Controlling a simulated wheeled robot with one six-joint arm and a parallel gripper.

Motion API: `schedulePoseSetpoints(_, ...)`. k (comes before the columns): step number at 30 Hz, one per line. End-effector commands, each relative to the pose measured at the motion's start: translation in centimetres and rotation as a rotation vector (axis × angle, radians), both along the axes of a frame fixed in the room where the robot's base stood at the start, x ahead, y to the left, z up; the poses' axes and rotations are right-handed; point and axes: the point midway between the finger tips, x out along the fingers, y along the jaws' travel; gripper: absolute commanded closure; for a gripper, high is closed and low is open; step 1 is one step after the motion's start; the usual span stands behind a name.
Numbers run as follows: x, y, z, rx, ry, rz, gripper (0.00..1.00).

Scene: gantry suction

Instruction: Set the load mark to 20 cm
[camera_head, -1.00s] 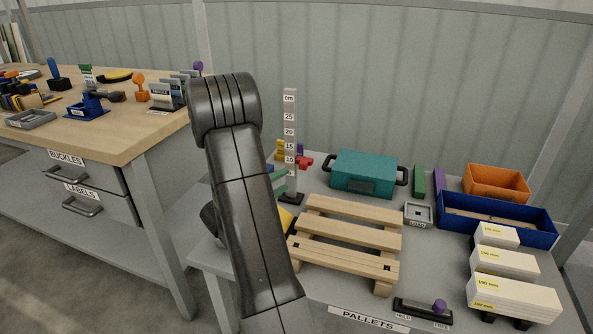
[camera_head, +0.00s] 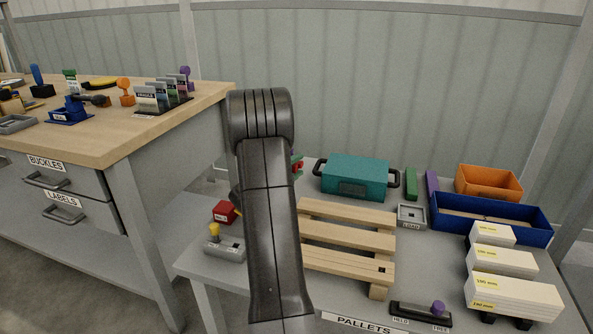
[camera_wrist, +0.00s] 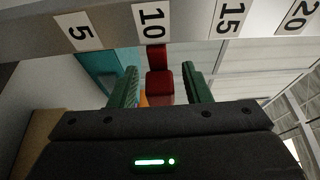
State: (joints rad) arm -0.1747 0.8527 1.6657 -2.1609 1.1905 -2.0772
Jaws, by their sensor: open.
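The scale post shows close up in the wrist view, with number plates 5, 10 (camera_wrist: 151,20), 15 and 20 on it. A red load mark (camera_wrist: 159,86) stands at the post, its narrow end by the 10 plate. My gripper (camera_wrist: 160,70) is open, with one green finger on each side of the red mark in the picture. I cannot tell whether either finger touches it. In the head view my arm hides the post and most of the gripper; only small red and green bits (camera_head: 297,165) show past its right edge.
A wooden pallet (camera_head: 345,236) lies right of my arm. A teal case (camera_head: 355,175) stands behind it, and a blue tray (camera_head: 490,228) and white stacked blocks (camera_head: 512,293) are at right. A red box (camera_head: 226,212) and a grey yellow-knobbed block (camera_head: 226,248) are at left.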

Motion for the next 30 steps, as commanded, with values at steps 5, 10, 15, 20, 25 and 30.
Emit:
schedulePoseSetpoints(5,0.2,-0.2,0.0,-0.001,0.001,0.001,0.56)
schedulePoseSetpoints(10,0.2,-0.2,0.0,-0.001,0.001,0.0,0.62)
schedulePoseSetpoints(15,0.2,-0.2,0.0,0.0,0.0,0.0,0.96)
schedulePoseSetpoints(20,0.2,-0.2,0.0,0.0,0.0,0.0,1.0)
schedulePoseSetpoints(25,0.2,-0.2,0.6,0.0,0.0,0.0,1.0)
schedulePoseSetpoints(30,0.2,-0.2,2.4,0.0,0.0,0.0,1.0)
